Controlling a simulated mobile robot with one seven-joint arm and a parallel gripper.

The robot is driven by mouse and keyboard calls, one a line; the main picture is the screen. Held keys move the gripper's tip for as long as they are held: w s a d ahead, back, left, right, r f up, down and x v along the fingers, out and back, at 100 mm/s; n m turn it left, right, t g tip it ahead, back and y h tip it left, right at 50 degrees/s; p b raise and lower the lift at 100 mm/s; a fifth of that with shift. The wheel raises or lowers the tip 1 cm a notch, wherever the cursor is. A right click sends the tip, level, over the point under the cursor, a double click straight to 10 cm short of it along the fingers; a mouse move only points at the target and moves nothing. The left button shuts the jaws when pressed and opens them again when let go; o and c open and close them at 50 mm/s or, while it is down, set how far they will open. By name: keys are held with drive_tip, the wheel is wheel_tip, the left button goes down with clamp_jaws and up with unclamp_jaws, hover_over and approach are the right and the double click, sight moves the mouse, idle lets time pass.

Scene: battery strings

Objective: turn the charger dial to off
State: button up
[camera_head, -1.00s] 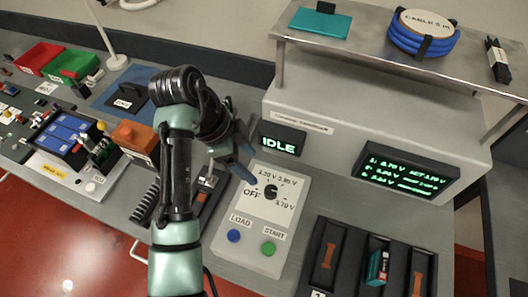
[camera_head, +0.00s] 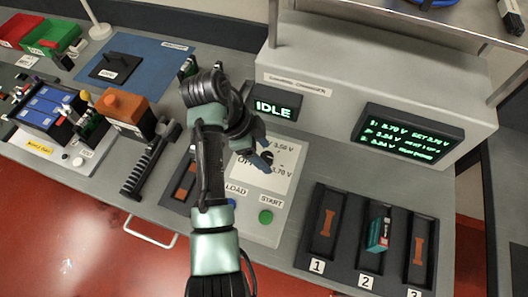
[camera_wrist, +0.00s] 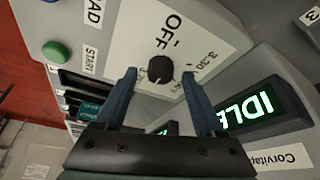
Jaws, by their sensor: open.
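The charger panel (camera_head: 253,215) is a pale box with a white label plate. Its black round dial shows in the wrist view (camera_wrist: 160,69), with OFF and 3.30 printed around it; I cannot tell for sure which mark it points to. My gripper (camera_wrist: 160,73) is open, with its two blue fingers to either side of the dial. I cannot tell whether they touch it. In the head view my gripper (camera_head: 258,160) reaches over the panel and partly hides the dial and the OFF mark.
A green START button (camera_head: 265,217) sits near the panel's front. An IDLE display (camera_head: 274,107) stands behind, with a larger readout (camera_head: 410,137) to the right. Numbered bays (camera_head: 326,236) lie right of the panel; bay 2 holds a teal cell (camera_head: 379,234).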

drive_tip(key=shift+d+f, duration=0.15)
drive_tip(key=shift+f, duration=0.2)
clamp_jaws()
